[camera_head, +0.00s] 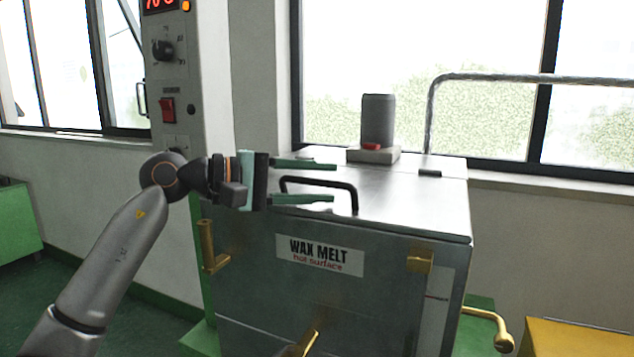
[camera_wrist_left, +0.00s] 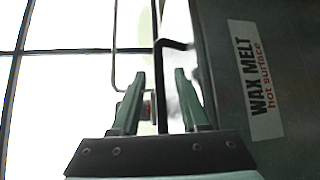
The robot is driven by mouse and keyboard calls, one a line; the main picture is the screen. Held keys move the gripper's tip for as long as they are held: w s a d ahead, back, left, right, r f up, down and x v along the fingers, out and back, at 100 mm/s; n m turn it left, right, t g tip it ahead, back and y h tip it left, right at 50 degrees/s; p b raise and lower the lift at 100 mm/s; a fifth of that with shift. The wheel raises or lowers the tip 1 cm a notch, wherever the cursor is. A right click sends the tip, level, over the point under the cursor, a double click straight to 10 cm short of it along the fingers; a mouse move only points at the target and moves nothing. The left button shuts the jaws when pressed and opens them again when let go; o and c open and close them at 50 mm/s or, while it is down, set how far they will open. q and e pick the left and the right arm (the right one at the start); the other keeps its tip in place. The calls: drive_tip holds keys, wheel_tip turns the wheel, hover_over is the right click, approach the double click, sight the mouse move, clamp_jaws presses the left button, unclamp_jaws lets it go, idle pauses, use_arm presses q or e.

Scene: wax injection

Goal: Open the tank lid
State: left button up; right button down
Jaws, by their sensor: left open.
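The wax melt tank (camera_head: 370,290) is a grey metal box with a "WAX MELT hot surface" label (camera_head: 320,255). Its flat lid (camera_head: 415,195) lies shut on top. A black bar handle (camera_head: 335,184) stands on the lid near its front left. My left gripper (camera_head: 333,181) is open, its green fingers pointing right at the handle, one finger above and one below it in the head view. In the left wrist view, the handle (camera_wrist_left: 161,85) shows between the open fingers (camera_wrist_left: 159,90). I cannot tell whether they touch it. My right gripper is not in view.
A grey cylinder on a pale base (camera_head: 378,122) stands at the lid's back. A control panel (camera_head: 172,85) with a knob and red switch rises at the left. A bent metal rail (camera_head: 500,77) runs behind. Brass fittings (camera_head: 421,260) and a valve handle (camera_head: 488,315) stick out.

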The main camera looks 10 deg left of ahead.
use_arm(q)
drive_tip(key=shift+c, duration=0.3)
clamp_jaws()
idle(1.0)
